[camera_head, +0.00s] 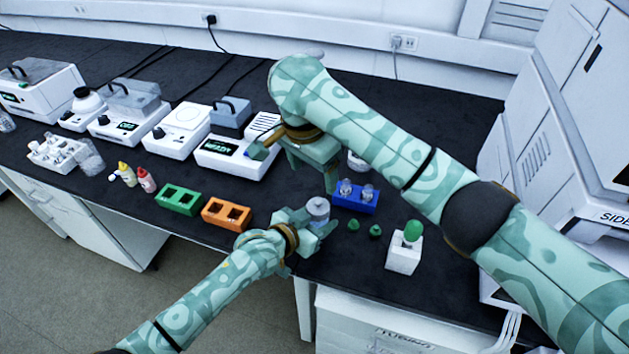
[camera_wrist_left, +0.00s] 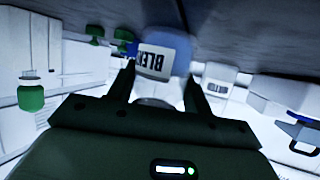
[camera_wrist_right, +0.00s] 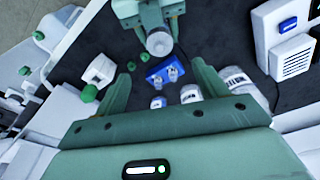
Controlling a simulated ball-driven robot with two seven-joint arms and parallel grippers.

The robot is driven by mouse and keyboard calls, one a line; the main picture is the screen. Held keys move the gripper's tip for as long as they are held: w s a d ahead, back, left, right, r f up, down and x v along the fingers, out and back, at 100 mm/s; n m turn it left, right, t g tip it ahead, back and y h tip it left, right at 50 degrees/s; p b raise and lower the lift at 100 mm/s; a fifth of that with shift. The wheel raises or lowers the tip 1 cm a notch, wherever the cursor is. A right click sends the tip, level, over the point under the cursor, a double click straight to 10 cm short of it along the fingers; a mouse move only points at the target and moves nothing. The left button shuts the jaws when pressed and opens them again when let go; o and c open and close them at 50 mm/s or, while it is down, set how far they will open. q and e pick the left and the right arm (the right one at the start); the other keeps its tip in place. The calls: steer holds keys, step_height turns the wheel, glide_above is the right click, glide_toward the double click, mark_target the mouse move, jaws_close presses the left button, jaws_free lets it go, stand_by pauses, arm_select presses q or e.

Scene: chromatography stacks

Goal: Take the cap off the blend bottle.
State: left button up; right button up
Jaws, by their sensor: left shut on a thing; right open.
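The blend bottle (camera_head: 319,224) is a small bluish bottle with a pale grey cap (camera_head: 318,206). My left gripper (camera_head: 312,228) is shut around its body near the front edge of the bench. In the left wrist view, the bottle (camera_wrist_left: 172,52) shows its white BLEND label between the fingers of the left gripper (camera_wrist_left: 159,75). My right gripper (camera_head: 296,168) is open and empty, above and behind the bottle. In the right wrist view, the cap (camera_wrist_right: 159,42) shows beyond the open fingers of the right gripper (camera_wrist_right: 160,88), apart from them.
A blue rack (camera_head: 352,205) with clear-topped vials stands right of the bottle, beside two loose green caps (camera_head: 364,228). A white block (camera_head: 403,257) holds a green-topped piece. Orange (camera_head: 226,214) and green (camera_head: 180,199) racks stand left. White instruments (camera_head: 237,146) line the back.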

mark_target(318, 202)
steer(key=f, duration=0.7)
steer(key=w+d+f, duration=0.1)
steer(key=f, duration=0.3)
steer(key=shift+w+f, duration=0.1)
steer(key=c, duration=1.2)
steer(key=shift+r, duration=0.2)
steer(key=shift+r, duration=1)
steer(key=shift+r, duration=0.1)
steer(key=shift+r, duration=1.9)
arm_select(q)
steer(key=o, duration=1.4)
